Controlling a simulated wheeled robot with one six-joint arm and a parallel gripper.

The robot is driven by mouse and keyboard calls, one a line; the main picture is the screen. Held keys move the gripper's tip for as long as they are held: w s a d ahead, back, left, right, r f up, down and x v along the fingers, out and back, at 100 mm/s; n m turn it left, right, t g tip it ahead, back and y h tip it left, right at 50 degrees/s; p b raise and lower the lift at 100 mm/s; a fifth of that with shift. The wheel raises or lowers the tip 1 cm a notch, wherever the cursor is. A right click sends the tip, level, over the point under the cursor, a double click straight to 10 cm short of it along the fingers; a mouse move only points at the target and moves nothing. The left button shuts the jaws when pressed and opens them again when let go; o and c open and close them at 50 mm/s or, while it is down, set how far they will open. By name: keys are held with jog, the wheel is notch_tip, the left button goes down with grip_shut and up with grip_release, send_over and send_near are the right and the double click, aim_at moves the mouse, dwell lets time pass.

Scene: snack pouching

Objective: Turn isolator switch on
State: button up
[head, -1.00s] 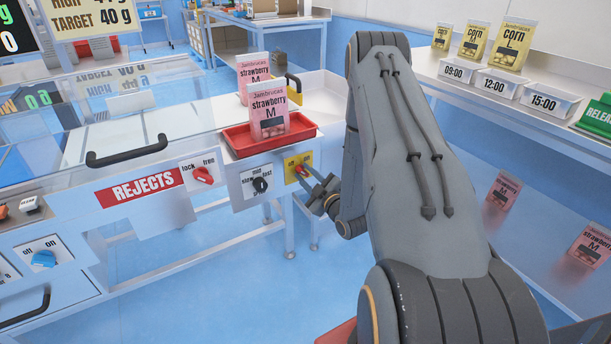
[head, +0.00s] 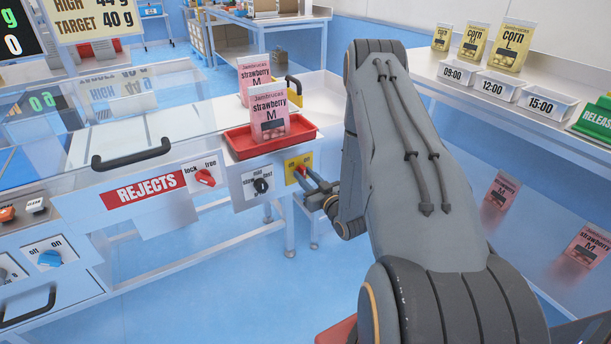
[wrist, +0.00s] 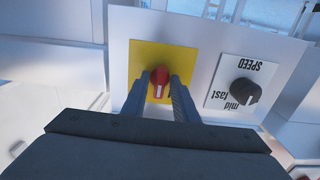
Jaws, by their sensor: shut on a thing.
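The isolator switch is a red rotary knob (head: 302,171) on a yellow plate (head: 291,165) at the right end of the machine's front panel. The wrist view shows the red knob (wrist: 160,76) upside down, its white mark pointing straight toward the picture's bottom, and the yellow plate (wrist: 150,52) behind it. My gripper (head: 307,179) is at the knob, its two fingers closed on the knob's sides. In the wrist view, my gripper (wrist: 160,86) partly covers the plate's lettering, so I cannot read the setting there.
A black speed knob (head: 262,185) is beside the yellow plate, near my fingers. A red lock/free knob (head: 205,177) is farther left. Floor below is clear.

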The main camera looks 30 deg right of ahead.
jog(key=m, duration=0.4)
jog(key=shift+m+p, duration=0.3)
jog(key=shift+p, duration=0.05)
jog(key=m, duration=0.4)
dwell(0.4)
jog(key=o, duration=0.7)
jog(key=s, duration=0.8)
jog(key=shift+w+d, duration=0.1)
jog(key=shift+w, duration=0.05)
